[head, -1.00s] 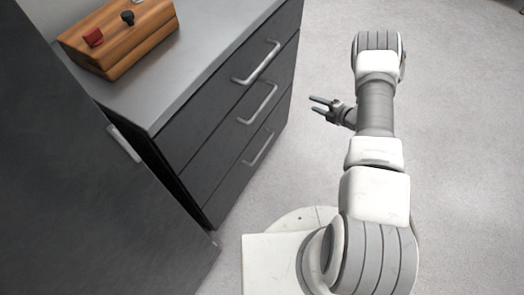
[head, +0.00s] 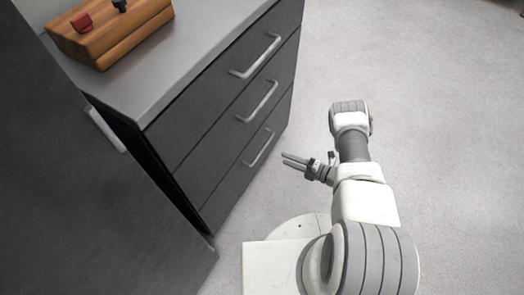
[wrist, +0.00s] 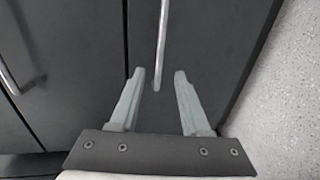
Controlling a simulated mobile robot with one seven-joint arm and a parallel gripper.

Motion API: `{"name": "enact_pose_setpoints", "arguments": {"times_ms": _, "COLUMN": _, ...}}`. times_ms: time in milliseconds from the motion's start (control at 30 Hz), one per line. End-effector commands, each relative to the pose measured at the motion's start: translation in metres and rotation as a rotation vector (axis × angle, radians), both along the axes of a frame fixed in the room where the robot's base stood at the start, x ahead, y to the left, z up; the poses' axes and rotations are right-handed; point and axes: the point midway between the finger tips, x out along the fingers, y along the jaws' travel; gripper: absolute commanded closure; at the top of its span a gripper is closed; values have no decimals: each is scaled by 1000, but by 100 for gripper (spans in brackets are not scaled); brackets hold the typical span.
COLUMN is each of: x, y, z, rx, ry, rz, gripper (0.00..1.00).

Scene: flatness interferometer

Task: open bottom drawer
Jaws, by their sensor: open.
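The bottom drawer (head: 228,187) is the lowest of three dark drawer fronts in the head view. It is shut, and its grey bar handle (head: 258,148) is slanted in the picture. My gripper (head: 283,159) is open and empty, to the right of that handle and apart from it. In the wrist view my gripper (wrist: 160,78) points at the dark drawer fronts. A bar handle (wrist: 162,45) shows just beyond the gap between the fingertips, running up out of the picture. Another handle (wrist: 14,78) shows at the left.
The middle drawer handle (head: 258,102) and top drawer handle (head: 256,56) are above. A wooden block with red and black knobs (head: 112,30) sits on the grey countertop (head: 170,70). A dark panel (head: 75,190) stands at the left. The floor (head: 440,120) at right is clear.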

Motion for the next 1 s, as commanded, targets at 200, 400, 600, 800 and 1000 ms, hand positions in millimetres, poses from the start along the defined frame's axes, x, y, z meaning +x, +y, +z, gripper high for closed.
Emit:
{"name": "enact_pose_setpoints", "arguments": {"times_ms": 200, "x": 27, "y": 41, "z": -13, "rx": 0, "ry": -2, "rz": 2, "gripper": 53}}
{"name": "enact_pose_setpoints", "arguments": {"times_ms": 400, "x": 49, "y": 74, "z": -20, "rx": -1, "ry": -1, "rz": 1, "gripper": 53}}
{"name": "enact_pose_setpoints", "arguments": {"times_ms": 600, "x": 62, "y": 93, "z": -24, "rx": -1, "ry": 1, "rz": 0, "gripper": 53}}
{"name": "enact_pose_setpoints", "arguments": {"times_ms": 800, "x": 66, "y": 99, "z": -25, "rx": -1, "ry": 0, "rz": -2, "gripper": 53}}
{"name": "enact_pose_setpoints", "arguments": {"times_ms": 1000, "x": 66, "y": 99, "z": -24, "rx": -1, "ry": 0, "rz": -2, "gripper": 53}}
